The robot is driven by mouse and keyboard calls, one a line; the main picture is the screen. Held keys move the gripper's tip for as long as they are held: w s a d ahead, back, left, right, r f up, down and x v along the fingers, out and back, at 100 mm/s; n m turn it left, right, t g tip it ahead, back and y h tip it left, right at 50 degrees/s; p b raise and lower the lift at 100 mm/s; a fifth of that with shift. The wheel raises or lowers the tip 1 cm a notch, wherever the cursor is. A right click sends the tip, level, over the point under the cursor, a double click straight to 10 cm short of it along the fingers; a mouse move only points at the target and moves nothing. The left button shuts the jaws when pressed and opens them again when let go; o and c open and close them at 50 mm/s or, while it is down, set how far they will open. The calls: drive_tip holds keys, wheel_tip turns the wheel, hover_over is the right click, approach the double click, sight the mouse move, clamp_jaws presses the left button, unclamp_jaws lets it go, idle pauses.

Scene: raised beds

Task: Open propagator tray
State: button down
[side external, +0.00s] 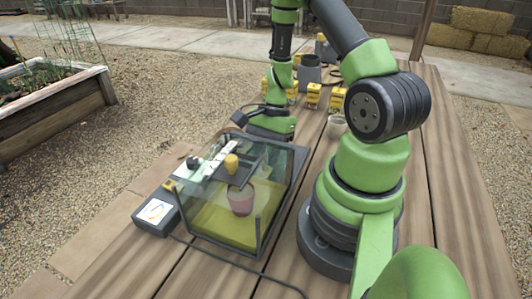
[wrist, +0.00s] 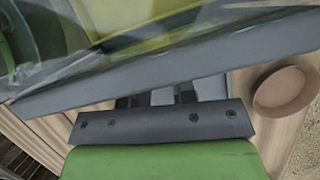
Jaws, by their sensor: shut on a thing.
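The propagator tray (side external: 276,222) is a clear-walled box with dark edges on the wooden deck. A yellow-green mat (side external: 215,222) and a pink pot (side external: 240,203) show inside it. My gripper (side external: 262,137) is at the tray's far upper edge. In the wrist view the jaws (wrist: 175,94) are shut at the grey rim (wrist: 190,72) of the tray's clear cover, which slants across the picture. The rim hides the fingertips, so the exact grip is not clear. A yellow knob (side external: 231,163) shows near the tray's top.
A small device with a bright screen (side external: 155,211) stands left of the tray, and a dark cable runs along its front. Yellow blocks (side external: 313,95) and a pale pot (side external: 337,126) stand behind.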

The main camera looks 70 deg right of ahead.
drive_tip(key=d, duration=1.5)
drive_tip(key=shift+s+d, duration=0.1)
drive_tip(key=shift+d, duration=0.2)
drive_tip(key=c, duration=0.9)
unclamp_jaws()
drive_tip(key=shift+c, duration=0.2)
drive_tip(key=v, duration=1)
